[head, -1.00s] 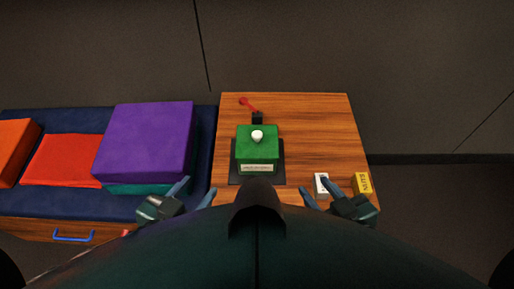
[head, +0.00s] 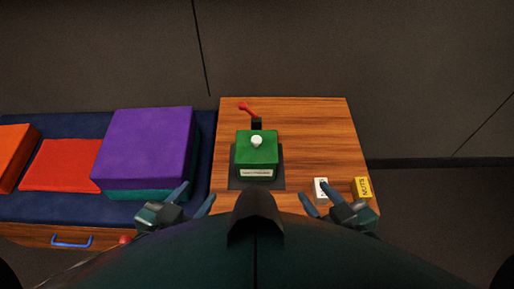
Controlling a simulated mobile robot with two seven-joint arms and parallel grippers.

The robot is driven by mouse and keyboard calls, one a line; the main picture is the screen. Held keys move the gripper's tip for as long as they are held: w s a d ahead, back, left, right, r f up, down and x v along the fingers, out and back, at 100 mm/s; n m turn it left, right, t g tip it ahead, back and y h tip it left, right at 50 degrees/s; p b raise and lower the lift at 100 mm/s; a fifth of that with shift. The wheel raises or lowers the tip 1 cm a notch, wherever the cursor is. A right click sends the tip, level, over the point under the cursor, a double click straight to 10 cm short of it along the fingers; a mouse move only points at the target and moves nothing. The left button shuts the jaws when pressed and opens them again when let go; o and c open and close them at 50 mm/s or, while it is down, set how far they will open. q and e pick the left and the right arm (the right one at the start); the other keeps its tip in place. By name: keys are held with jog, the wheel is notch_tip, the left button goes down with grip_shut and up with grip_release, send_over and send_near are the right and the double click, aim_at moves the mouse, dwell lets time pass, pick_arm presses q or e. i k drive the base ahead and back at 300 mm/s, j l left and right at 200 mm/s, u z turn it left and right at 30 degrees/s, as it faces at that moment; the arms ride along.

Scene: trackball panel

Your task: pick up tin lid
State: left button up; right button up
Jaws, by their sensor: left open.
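A white round knob (head: 257,141) sits on top of the lid, and a pale label (head: 256,173) is on the front. My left gripper (head: 194,197) is open and empty, to the left of the tin and nearer to me. My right gripper (head: 320,196) is open, to the right of the tin and nearer to me, beside a small white box (head: 321,184). Neither gripper touches the tin.
A red lever on a black block (head: 257,123) stands behind the tin. A yellow box (head: 362,186) is at the table's right front. A purple cushion (head: 147,145) rises on the blue bench at left.

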aim_at(253, 147)
jog(key=k, duration=0.4)
jog(key=k+u, duration=0.1)
jog(key=u, duration=0.6)
jog(key=k+j+u, duration=0.1)
jog(key=u, duration=0.3)
jog(key=l+u, duration=0.2)
jog(key=l, duration=0.2)
jog(key=k+l+u, duration=0.2)
jog(key=l, duration=0.2)
jog(key=k+l, duration=0.1)
jog(key=l, duration=0.75)
jog(key=k+l, duration=0.1)
jog(key=l, duration=0.7)
